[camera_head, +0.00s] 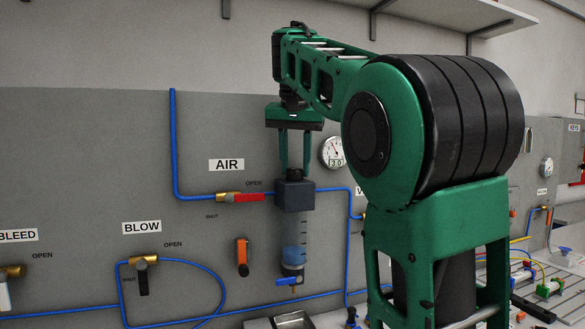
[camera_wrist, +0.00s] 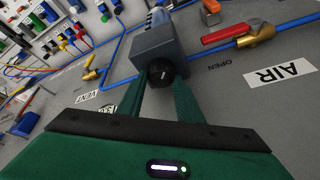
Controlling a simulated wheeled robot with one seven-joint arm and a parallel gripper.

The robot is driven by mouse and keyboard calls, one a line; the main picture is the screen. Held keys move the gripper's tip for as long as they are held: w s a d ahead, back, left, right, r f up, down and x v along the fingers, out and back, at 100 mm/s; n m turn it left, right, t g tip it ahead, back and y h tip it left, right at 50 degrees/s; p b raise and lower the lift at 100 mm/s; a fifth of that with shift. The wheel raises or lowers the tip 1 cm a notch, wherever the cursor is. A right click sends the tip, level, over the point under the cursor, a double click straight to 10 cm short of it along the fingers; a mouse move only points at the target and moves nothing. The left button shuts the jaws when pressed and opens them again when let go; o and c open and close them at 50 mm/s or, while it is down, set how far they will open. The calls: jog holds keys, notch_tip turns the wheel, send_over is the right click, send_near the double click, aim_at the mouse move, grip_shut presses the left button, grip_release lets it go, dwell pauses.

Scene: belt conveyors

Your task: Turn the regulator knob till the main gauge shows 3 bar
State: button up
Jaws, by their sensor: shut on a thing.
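The regulator is a dark grey block (camera_head: 295,195) on the blue air line, with a clear bowl (camera_head: 294,255) below it. Its black knob (camera_head: 295,175) sits on top. My gripper (camera_head: 295,172) comes down from above with its two green fingers on either side of the knob, shut on it. In the wrist view the knob (camera_wrist: 162,74) shows between the fingertips, against the regulator block (camera_wrist: 158,48). The main gauge (camera_head: 333,152) is a white round dial right of the gripper, with a "3.0" label under it. Its needle is too small to read surely.
The AIR valve has a red handle (camera_head: 249,198) lying along the pipe, left of the regulator. The BLOW valve (camera_head: 143,262) has a black handle pointing down. Blue hoses run across the grey panel (camera_head: 90,150).

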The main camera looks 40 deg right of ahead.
jog(key=shift+o, duration=0.2)
jog(key=shift+w+a+r+n, duration=0.2)
jog(key=shift+w+a+n, duration=0.05)
jog(key=shift+a+n, duration=0.25)
jog(key=o, duration=1)
jog(key=shift+w, duration=0.1)
jog(key=shift+d+f, duration=0.1)
jog(key=shift+d, duration=0.05)
jog(key=shift+s+r, duration=0.35)
jog(key=shift+r, duration=0.5)
jog(key=shift+w+v, duration=0.15)
jog(key=shift+v, duration=2.1)
jog(key=shift+w+v, duration=0.2)
jog(key=shift+v, duration=2.05)
jog(key=shift+r, duration=0.15)
